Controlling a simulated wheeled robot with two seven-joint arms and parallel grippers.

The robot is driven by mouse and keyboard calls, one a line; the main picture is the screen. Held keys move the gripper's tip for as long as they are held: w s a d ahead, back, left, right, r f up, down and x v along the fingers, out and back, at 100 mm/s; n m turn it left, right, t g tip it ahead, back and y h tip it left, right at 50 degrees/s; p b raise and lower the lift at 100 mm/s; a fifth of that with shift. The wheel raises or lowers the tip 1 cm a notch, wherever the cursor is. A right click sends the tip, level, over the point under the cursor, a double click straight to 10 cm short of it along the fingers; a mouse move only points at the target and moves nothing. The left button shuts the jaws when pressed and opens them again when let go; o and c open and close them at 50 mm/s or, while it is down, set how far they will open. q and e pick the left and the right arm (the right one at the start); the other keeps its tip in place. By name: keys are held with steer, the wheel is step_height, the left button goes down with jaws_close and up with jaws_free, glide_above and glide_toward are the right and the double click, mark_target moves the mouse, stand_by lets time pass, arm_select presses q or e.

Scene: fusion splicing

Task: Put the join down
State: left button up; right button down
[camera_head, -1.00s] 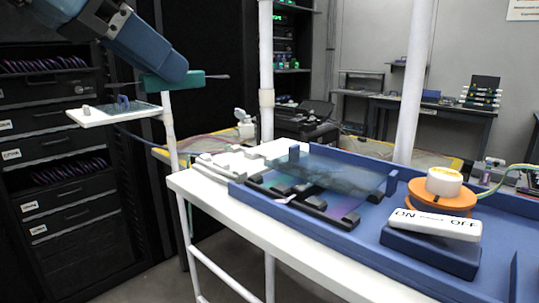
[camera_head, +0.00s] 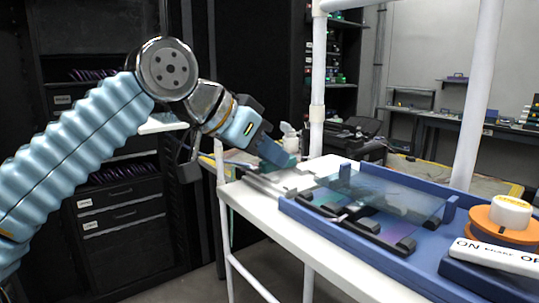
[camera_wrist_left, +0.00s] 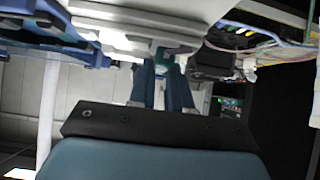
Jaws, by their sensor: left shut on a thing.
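The join is a small teal piece (camera_wrist_left: 165,54) between my left fingertips in the left wrist view. In the head view only a bit of teal (camera_head: 291,163) shows beyond the fingers. My left gripper (camera_head: 280,157), with dark blue fingers, is shut on it, low over the pale slotted rack (camera_head: 268,184) at the far left end of the white table (camera_head: 262,219). I cannot tell whether the join touches the rack. The same fingers show in the left wrist view (camera_wrist_left: 162,68). My right gripper is not in view.
A blue tray (camera_head: 350,249) holds black bars under a clear sheet (camera_head: 385,198). White posts (camera_head: 317,90) rise beside the table. A small white shelf (camera_head: 160,124) is behind my arm.

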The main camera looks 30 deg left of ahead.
arm_select(q)
steer(key=shift+f, duration=0.25)
steer(key=shift+f, duration=0.2)
steer(key=o, duration=0.8)
steer(key=shift+r, duration=0.1)
steer(key=shift+r, duration=0.15)
steer(key=v, duration=1.2)
